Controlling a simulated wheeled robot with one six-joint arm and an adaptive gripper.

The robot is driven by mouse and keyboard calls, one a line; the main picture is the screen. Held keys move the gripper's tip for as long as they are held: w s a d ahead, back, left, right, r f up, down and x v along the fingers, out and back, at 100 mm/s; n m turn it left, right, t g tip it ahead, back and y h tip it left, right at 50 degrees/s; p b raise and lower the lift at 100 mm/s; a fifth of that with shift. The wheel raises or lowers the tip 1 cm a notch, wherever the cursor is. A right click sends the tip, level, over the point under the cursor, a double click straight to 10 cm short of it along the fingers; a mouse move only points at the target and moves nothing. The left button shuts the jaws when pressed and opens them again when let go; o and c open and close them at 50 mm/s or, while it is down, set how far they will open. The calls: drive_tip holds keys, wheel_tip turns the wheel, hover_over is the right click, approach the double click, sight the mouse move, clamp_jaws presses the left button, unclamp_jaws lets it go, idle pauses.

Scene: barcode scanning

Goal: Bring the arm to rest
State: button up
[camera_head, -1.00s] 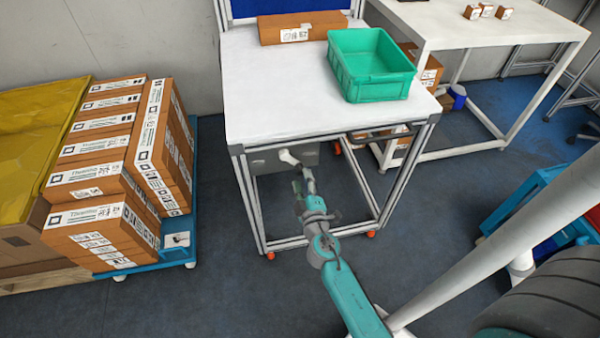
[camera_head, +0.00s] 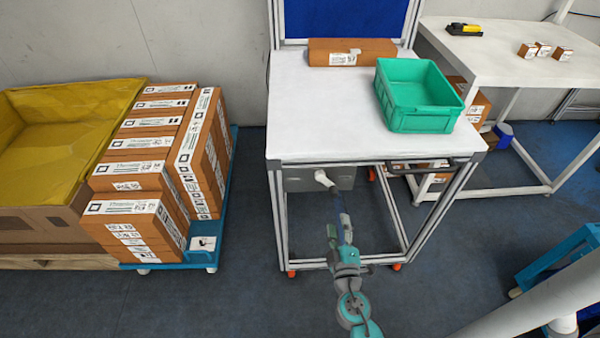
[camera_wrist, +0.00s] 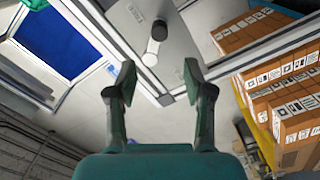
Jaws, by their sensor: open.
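My gripper (camera_wrist: 158,80) is open in the wrist view, its two fingers apart with nothing between them. In the head view my gripper (camera_head: 339,228) is at the end of my turquoise and grey arm, low in front of the white workbench (camera_head: 325,120). It appears just below a white-ended round fixture (camera_head: 322,178) by the grey box (camera_head: 300,180) under the benchtop. In the wrist view that fixture (camera_wrist: 154,42) lies beyond the fingertips, and I see no contact. The exact gap is unclear.
A blue trolley (camera_head: 200,258) with stacked cartons (camera_head: 140,225) stands left, next to a yellow-lined bin (camera_head: 50,150). A green crate (camera_head: 415,122) and a brown carton (camera_head: 345,50) are on the bench. A second white table (camera_head: 500,62) stands right. Bare floor lies between trolley and bench.

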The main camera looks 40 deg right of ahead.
drive_tip(key=s+a+f+m+y, duration=0.15)
drive_tip(key=s+a+y, duration=0.55)
drive_tip(key=s+a, duration=0.8)
drive_tip(key=s+a+r+m+y, duration=0.3)
drive_tip(key=s+a+r, duration=0.1)
drive_tip(key=s+r, duration=0.6)
drive_tip(key=v, duration=0.3)
drive_tip(key=shift+s, duration=0.25)
